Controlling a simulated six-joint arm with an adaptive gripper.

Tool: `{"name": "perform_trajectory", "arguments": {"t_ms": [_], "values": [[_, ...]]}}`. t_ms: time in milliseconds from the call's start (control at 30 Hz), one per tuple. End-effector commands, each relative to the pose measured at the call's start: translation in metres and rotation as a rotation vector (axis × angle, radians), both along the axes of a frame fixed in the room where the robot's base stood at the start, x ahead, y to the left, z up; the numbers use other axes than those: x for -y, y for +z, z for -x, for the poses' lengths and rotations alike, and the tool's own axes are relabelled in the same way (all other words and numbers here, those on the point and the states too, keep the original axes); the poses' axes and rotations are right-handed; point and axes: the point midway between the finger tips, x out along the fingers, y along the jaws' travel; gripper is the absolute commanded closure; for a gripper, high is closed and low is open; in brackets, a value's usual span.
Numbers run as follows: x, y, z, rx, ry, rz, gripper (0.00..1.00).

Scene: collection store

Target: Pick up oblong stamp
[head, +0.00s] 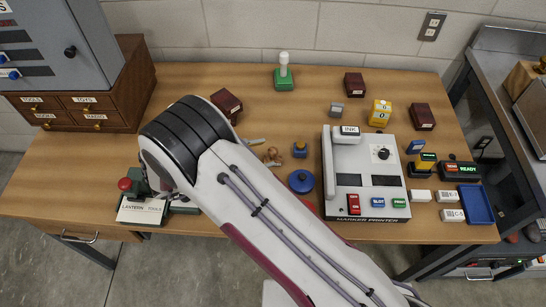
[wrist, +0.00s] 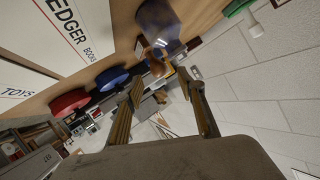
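I cannot tell for sure which thing is the oblong stamp. A stamp with a green block base and a white upright handle (head: 284,75) stands at the back of the desk. A small blue stamp with a tan knob (head: 300,149) stands mid-desk, and a yellow and black stamp (head: 425,162) stands at the right. My gripper (wrist: 163,78) shows in the wrist view with its two fingers apart and nothing between them. In the head view it is hidden behind my arm.
The wooden desk (head: 180,79) holds a marker printer (head: 365,180), a blue round pad (head: 301,181), dark red boxes (head: 354,84), a blue tray (head: 475,204) and a red-knobbed press (head: 125,184). A drawer cabinet (head: 95,118) stands left. Clear desk lies at back left.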

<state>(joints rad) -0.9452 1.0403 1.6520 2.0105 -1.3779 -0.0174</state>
Motion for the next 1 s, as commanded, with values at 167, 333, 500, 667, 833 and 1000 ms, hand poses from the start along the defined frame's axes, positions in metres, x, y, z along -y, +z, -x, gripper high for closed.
{"name": "perform_trajectory", "arguments": {"t_ms": [167,333,500,667,833,1000], "values": [[0.001,-0.001,0.000,0.000,0.000,0.000,0.61],[0.008,-0.005,-0.006,-0.001,-0.002,0.001,0.61],[0.021,-0.015,-0.016,-0.001,-0.003,0.001,0.61],[0.032,-0.020,-0.025,-0.001,-0.002,0.001,0.61],[0.037,-0.022,-0.028,0.000,0.000,0.000,0.61],[0.037,-0.023,-0.028,0.000,0.001,0.000,0.61]]}}
